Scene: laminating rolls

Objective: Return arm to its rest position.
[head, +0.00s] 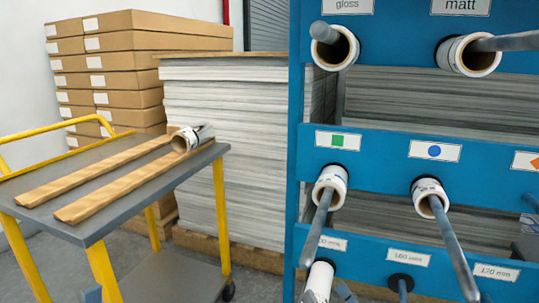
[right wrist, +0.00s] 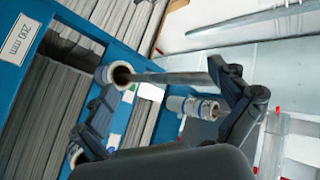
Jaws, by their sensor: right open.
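My right gripper (right wrist: 165,80) is open in the right wrist view, its two dark fingers spread wide. A roll (right wrist: 113,75) on a grey rod and another roll (right wrist: 195,106) appear beyond and between the fingers; I see no contact. In the head view only a small part of my right gripper (head: 529,222) shows at the right edge, in front of the blue rack (head: 390,143). A white-wrapped roll (head: 192,138) lies on the cart's grey top (head: 90,160), at the far end of two wooden strips.
Rods with rolls stick out of the rack, including a gloss roll (head: 335,47), a matt roll (head: 469,55), a green-square roll (head: 330,186) and a blue-circle roll (head: 430,195). A paper stack (head: 230,150) and cardboard boxes (head: 135,50) stand behind the cart.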

